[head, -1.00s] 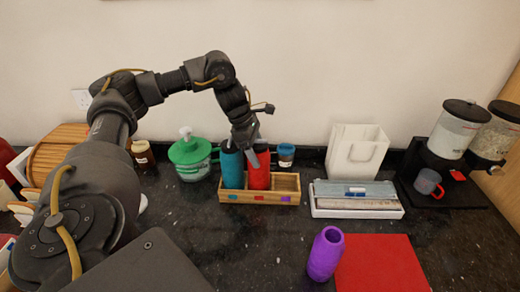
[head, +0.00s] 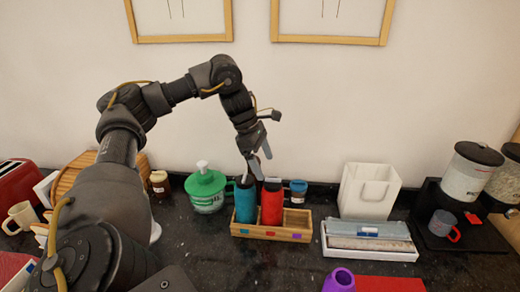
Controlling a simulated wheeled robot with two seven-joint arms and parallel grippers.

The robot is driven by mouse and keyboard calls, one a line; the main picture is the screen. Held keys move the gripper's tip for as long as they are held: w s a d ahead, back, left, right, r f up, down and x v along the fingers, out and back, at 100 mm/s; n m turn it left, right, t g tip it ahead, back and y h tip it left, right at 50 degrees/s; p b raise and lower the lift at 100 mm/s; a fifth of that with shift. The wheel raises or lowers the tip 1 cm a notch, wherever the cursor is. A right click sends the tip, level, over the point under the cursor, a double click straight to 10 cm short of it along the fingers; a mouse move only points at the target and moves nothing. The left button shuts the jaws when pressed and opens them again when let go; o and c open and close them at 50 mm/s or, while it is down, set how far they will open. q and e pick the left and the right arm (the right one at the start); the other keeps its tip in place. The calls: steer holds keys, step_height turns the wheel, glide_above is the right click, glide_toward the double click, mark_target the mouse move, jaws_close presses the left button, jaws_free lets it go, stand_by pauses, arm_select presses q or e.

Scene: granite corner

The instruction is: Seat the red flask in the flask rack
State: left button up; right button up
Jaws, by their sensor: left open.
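The red flask (head: 272,204) stands upright in the wooden flask rack (head: 298,232), in the compartment above the red mark. The teal flask (head: 246,202) stands upright to its left in the same rack. The rack's right compartment, above the purple mark, is empty. My left gripper (head: 260,166) is open, its fingers pointing down just above the tops of the two flasks. It holds nothing. The purple flask (head: 340,281) stands in front of the rack, cut off by the lower edge. My right gripper does not show.
A green-lidded jar (head: 206,190) and a blue-lidded jar (head: 298,190) stand beside and behind the rack. A white tray (head: 372,254), a white bag-like holder (head: 368,190) and a dark stand with a grey mug (head: 441,224) are to the right. A red mat (head: 390,284) lies in front.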

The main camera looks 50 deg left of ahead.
arm_select(q)
steer(key=v, duration=0.2)
steer(key=shift+a+r+p, duration=0.2)
steer(key=shift+a+p, duration=0.1)
steer(key=shift+p, duration=0.05)
